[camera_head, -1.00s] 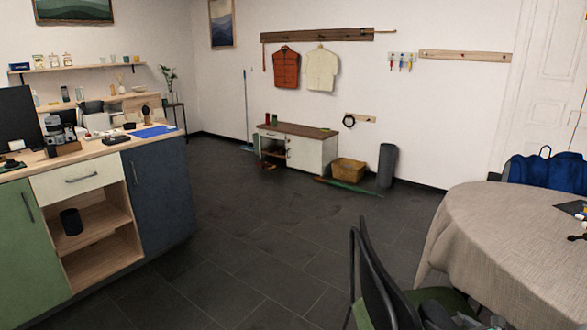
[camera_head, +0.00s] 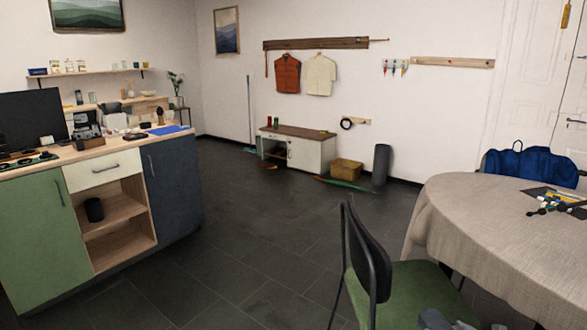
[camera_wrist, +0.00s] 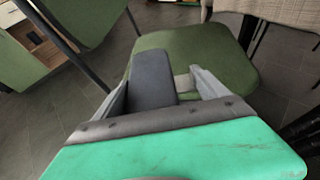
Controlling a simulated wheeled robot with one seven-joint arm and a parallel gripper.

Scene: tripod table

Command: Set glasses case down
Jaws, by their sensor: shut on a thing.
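The glasses case (camera_wrist: 153,78) is a dark grey, long, rounded block in the wrist view. My gripper (camera_wrist: 163,84) is shut on it, with a grey finger on either side. The held case is in the air in front of a chair's green seat (camera_wrist: 208,52). I cannot tell how far apart they are. In the head view only a grey bit of my gripper or wrist (camera_head: 438,319) shows at the bottom edge, and I cannot make out the case there.
The green-seated chair (camera_head: 372,262) stands close ahead, beside the cloth-covered round table (camera_head: 470,225). A counter (camera_head: 93,178) stands left. Dark floor (camera_head: 265,230) between is clear.

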